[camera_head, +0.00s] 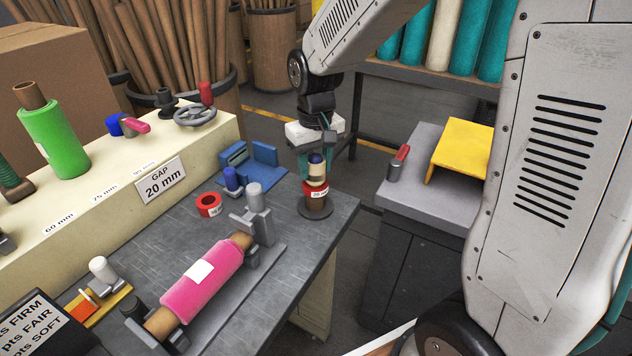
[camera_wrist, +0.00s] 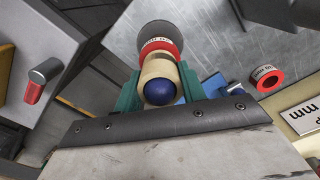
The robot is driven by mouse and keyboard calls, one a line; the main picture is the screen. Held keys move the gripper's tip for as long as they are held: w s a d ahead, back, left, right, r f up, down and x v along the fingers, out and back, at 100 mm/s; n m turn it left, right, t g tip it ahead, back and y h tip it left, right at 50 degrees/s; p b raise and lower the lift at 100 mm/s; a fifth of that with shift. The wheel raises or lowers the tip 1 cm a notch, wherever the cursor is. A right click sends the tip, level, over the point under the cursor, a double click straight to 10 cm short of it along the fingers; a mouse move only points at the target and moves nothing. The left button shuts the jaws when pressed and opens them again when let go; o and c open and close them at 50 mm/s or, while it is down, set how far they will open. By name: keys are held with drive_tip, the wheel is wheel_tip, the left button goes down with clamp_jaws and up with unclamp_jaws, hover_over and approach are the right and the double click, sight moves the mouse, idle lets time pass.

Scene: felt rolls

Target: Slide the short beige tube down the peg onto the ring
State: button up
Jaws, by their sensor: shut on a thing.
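The short beige tube (camera_head: 317,181) is around the upright peg, whose rounded blue top (camera_head: 316,158) sticks out above it. In the wrist view the beige tube (camera_wrist: 157,69) circles the blue peg top (camera_wrist: 160,92). The red ring (camera_head: 315,192) with a white label is around the peg just below the tube; it also shows in the wrist view (camera_wrist: 176,50). I cannot tell whether tube and ring touch. A brown section and a dark round base (camera_head: 317,212) are below the ring. My gripper (camera_head: 316,172) points down, its green fingers shut on the beige tube from both sides.
A loose red ring (camera_head: 209,205) lies on the metal table (camera_head: 280,265), left of the peg. A blue-topped post (camera_head: 232,180) and a grey stand holding a pink roll (camera_head: 203,281) are nearby. The peg base is close to the table's right edge.

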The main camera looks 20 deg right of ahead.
drive_tip(key=shift+f, duration=0.5)
idle(0.3)
drive_tip(key=o, duration=1.2)
wheel_tip(320, 180, up, 8)
drive_tip(key=shift+f, duration=0.1)
